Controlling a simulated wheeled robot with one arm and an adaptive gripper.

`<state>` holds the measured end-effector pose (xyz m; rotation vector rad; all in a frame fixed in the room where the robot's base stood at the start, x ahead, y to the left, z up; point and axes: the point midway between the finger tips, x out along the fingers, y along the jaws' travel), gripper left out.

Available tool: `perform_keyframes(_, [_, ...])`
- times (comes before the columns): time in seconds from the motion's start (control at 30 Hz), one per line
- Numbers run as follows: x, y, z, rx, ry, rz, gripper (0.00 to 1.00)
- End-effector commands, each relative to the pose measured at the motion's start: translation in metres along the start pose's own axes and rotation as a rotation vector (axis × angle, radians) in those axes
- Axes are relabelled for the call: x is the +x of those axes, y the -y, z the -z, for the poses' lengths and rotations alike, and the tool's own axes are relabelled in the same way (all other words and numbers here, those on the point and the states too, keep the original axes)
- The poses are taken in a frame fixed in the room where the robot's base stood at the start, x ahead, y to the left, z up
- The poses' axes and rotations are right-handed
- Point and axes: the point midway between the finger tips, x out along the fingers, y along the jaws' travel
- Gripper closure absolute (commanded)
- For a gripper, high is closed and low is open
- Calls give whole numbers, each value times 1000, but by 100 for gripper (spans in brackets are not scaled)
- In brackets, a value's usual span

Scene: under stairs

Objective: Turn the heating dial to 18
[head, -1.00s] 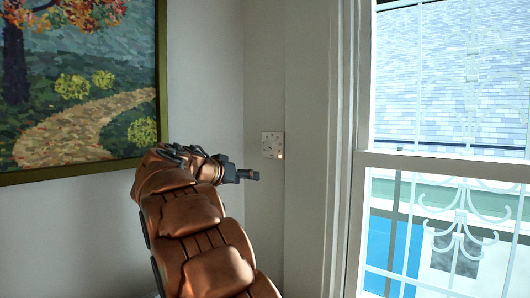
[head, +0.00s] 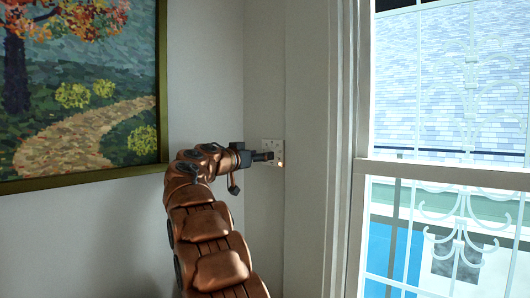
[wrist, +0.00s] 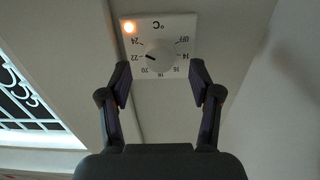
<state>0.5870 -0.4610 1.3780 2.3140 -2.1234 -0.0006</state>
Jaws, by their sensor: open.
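The heating dial (wrist: 159,54) is a round white knob on a square white plate (wrist: 185,27), seen upside down in the wrist view. The plate carries OFF, °C and numbers from 14 to 24. The dark pointer mark on the knob points at about 22. In the head view the plate (head: 266,144) is on the wall and partly hidden by my gripper (head: 268,156). In the wrist view my gripper (wrist: 160,80) is open, with its fingers apart on either side just short of the dial. I cannot see contact, and nothing is between the fingers.
A window (head: 445,165) with an ornate white grille is to the right. A framed painting (head: 80,100) hangs on the left wall. The wall around the plate is bare.

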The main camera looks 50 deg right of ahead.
Motion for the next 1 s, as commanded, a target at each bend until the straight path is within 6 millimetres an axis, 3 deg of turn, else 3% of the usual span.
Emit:
perform_keyframes(0.2, [24,0,1,1,1,-2,37])
perform_keyframes(0.47, [26,0,0,1,0,-1,37])
perform_keyframes(1.0, [26,0,0,1,0,0,91])
